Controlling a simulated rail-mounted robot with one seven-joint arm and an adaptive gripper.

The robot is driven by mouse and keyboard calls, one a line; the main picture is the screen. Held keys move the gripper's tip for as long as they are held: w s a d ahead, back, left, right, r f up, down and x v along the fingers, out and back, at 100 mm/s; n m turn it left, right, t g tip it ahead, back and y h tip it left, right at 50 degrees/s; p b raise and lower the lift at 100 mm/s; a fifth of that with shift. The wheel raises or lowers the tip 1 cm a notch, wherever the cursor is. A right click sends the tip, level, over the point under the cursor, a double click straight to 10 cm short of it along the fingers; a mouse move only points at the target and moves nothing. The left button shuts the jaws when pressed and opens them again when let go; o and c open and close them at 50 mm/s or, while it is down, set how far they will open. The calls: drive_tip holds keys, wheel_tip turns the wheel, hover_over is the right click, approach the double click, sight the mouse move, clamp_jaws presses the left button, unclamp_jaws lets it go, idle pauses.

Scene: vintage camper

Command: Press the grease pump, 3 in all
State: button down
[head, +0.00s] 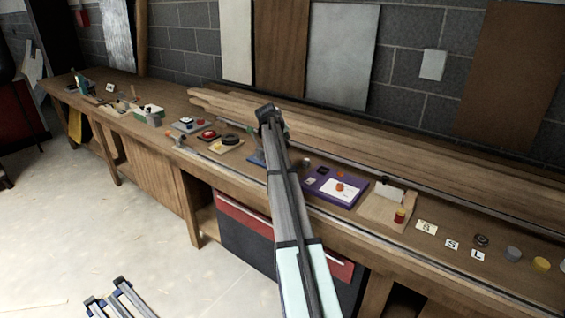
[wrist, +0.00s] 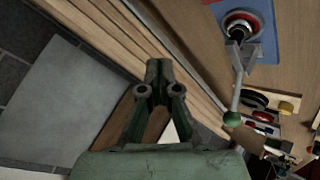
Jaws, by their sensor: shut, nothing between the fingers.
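What looks like the grease pump (wrist: 240,30) stands on a blue plate at the upper right of the wrist view. It has a red ring, a dark and silver body, and a grey lever ending in a green ball knob (wrist: 232,118). In the head view its blue plate (head: 256,158) shows partly, with the rest hidden behind my arm. My gripper (wrist: 159,70) is shut and empty in the wrist view. It appears left of the lever and knob, apart from them in the picture. In the head view my arm's end hides most of the gripper.
Long wooden planks (head: 380,135) lie along the back of the workbench by the wall. A purple board (head: 323,190) and a wooden tray (head: 375,212) are right of the pump. Boards with small devices, including a black ring (head: 229,140), stand left of it.

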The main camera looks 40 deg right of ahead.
drive_tip(key=shift+f, duration=0.1)
drive_tip(key=shift+f+b, duration=1.75)
drive_tip(key=shift+f, duration=2.55)
drive_tip(key=shift+f, duration=0.1)
drive_tip(key=shift+f+b, duration=0.3)
drive_tip(key=shift+f, duration=0.05)
drive_tip(key=shift+s+f+b, duration=0.1)
drive_tip(key=shift+f+b, duration=0.2)
drive_tip(key=shift+f, duration=0.4)
drive_tip(key=shift+r, duration=0.1)
drive_tip(key=shift+r+p, duration=0.35)
drive_tip(key=shift+r, duration=0.65)
drive_tip(key=shift+r+p, duration=0.9)
drive_tip(key=shift+r, duration=1.6)
